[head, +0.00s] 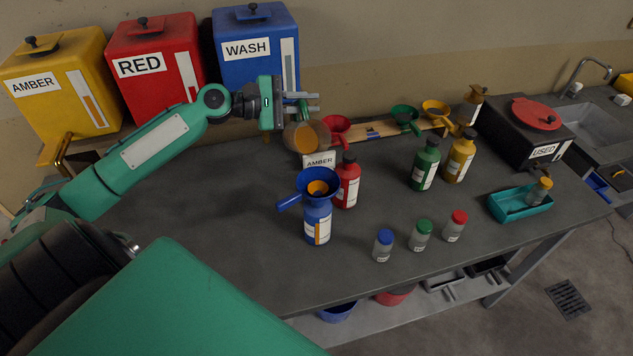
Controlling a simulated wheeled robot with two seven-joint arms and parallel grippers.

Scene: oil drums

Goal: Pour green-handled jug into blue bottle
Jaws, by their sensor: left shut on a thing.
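My left gripper (313,102) is shut on the green-handled jug (296,140) and holds it behind the blue bottle, a little left of it in the picture. Amber shows inside the jug; I cannot tell how far it is tilted. The blue bottle (318,225) stands upright on the bench, with an orange strip on its label. A blue funnel (329,178) sits in its mouth, with amber showing inside the funnel. I see no stream between jug and funnel. My right gripper is not in view.
A red bottle (348,182) stands close behind the blue one, near an AMBER card (318,160). Green (426,165) and yellow (460,157) bottles stand right. Several small capped jars (383,246) stand in front. A teal tray (507,206) is far right. The bench's left front is clear.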

